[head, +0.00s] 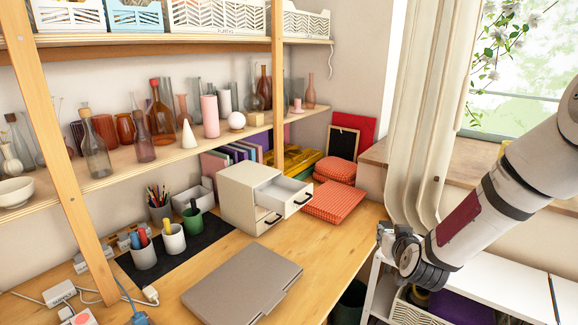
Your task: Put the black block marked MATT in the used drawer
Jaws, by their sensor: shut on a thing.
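A cream drawer box (236,196) stands on the wooden desk. Its upper drawer (290,200) is pulled out and looks empty where I can see inside. Its lower drawer (264,224) sits much further in. I cannot read any label on either drawer. My gripper (384,236) is at the right, beyond the desk's right edge and apart from the drawers. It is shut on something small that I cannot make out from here. I cannot pick out a black block marked MATT in this view.
A grey closed laptop (243,284) lies in front of the drawers. Red checked cloths (336,202) lie right of them. Cups (173,238) stand on a dark mat (205,240) at left. A shelf of glass bottles (95,150) hangs above. A white low unit (500,286) is under my arm.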

